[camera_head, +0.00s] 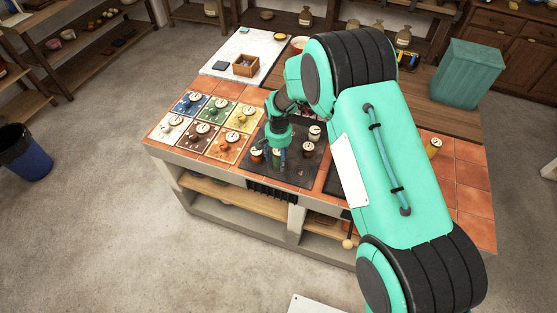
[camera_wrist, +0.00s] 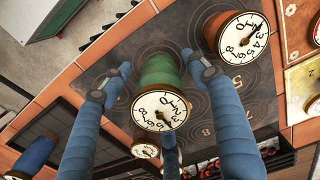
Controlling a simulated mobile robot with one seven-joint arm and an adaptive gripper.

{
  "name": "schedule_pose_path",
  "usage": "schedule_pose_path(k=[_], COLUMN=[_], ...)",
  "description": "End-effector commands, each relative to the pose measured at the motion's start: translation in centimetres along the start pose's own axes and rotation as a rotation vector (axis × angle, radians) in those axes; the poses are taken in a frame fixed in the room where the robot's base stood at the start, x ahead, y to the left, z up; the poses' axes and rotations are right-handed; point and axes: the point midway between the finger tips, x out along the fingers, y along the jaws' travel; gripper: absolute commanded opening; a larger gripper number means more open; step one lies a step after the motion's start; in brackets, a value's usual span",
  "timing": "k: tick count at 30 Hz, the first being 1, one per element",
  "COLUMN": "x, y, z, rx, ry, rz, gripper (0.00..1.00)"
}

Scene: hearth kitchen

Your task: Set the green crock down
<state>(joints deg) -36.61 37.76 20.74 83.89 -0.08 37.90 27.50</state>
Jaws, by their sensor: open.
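The green crock (camera_wrist: 160,72), with a white numbered dial on its lid, appears to stand on the dark stove plate (camera_wrist: 110,55) marked with ring patterns. My gripper (camera_wrist: 158,68) is open, with a blue finger on either side of the crock and visible gaps between. A third finger shows below the crock in the wrist view. In the head view my gripper (camera_head: 281,150) is low over the stove plate (camera_head: 298,175), and the green crock (camera_head: 276,159) is partly hidden there.
A brown crock (camera_wrist: 222,28) stands close right of the green one in the wrist view; a blue crock (camera_wrist: 38,150) is at lower left. Coloured tiles (camera_head: 208,133) with small crocks lie left of the plate. A teal bin (camera_head: 468,75) stands at the counter's back right.

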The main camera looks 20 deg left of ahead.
Motion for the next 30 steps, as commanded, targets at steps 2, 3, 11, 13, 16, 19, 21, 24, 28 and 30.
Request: schedule_pose_path(k=[2, 3, 11, 13, 16, 19, 21, 24, 28, 30], x=[-1.2, -1.8, -6.0, -7.2, -8.6, -9.7, -10.2, -10.6, -10.8, -10.8], y=[0.0, 0.0, 0.0, 0.0, 0.0, 0.0, 0.0, 0.0, 0.0, 0.0], z=[-0.1, -0.1, -0.1, -0.1, 0.0, 0.0, 0.0, 0.0, 0.0, 0.0], rx=[0.000, 0.000, 0.000, 0.000, 0.000, 0.000, 0.000, 0.000, 0.000, 0.000], ry=[0.002, 0.002, 0.003, 0.003, 0.002, 0.001, 0.002, 0.000, 0.000, 0.000], rz=[-0.001, -0.001, -0.001, -0.001, -0.001, -0.001, -0.001, 0.000, 0.000, 0.000], gripper=[0.60, 0.60, 0.60, 0.60, 0.60, 0.60, 0.60, 0.60, 0.60, 0.60])
